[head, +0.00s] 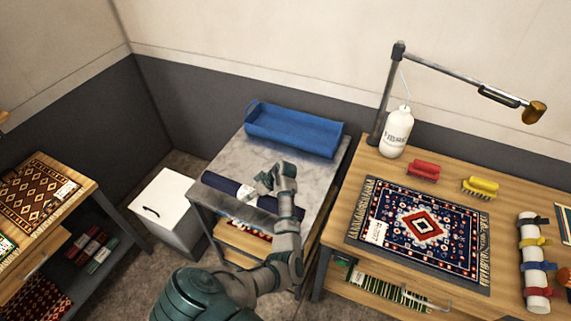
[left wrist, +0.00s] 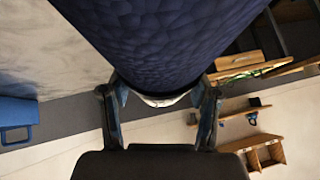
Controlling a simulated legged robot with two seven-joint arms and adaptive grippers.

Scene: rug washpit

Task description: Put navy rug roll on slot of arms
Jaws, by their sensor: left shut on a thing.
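The navy rug roll (head: 222,184) is a long dark blue cylinder with a white label or band near its middle. In the head view it lies along or just above the front edge of the grey marble-topped table; I cannot tell if it touches. My left gripper (head: 266,182) is at the roll, right of the label, and partly hides it. In the left wrist view the navy roll (left wrist: 155,45) fills the top, and the left gripper (left wrist: 160,108) is shut on it, a finger on each side. A slot of arms is not clearly identifiable. My right gripper is not in view.
A blue open tray (head: 294,132) sits at the back of the marble table (head: 262,155). A wooden bench (head: 335,220) on the right holds a patterned rug (head: 418,228), brushes, a white bottle (head: 397,132) and a lamp. A white cabinet (head: 165,205) stands left.

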